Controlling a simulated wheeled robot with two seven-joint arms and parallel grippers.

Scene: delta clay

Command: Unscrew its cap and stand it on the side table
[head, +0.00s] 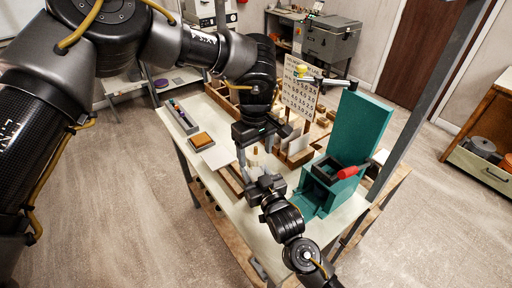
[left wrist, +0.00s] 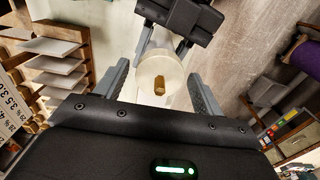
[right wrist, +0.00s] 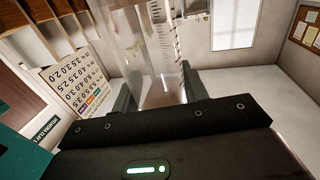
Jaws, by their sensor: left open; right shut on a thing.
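A clear cylinder with printed graduations (right wrist: 150,45) is held in my right gripper, whose fingers (right wrist: 158,88) close on its sides. In the left wrist view its round cream cap (left wrist: 150,72) faces the camera, with a small brown knob (left wrist: 160,86) on it. My left gripper (left wrist: 158,76) is open, one finger on either side of the cap, with gaps visible. In the head view my left gripper (head: 256,146) is above my right gripper (head: 264,184), and the cylinder between them is mostly hidden. I cannot tell which surface is the side table.
A printed chart board (head: 299,88), an orange-brown block (head: 201,140) and a grey tray (head: 177,117) stand there too. Open floor lies left.

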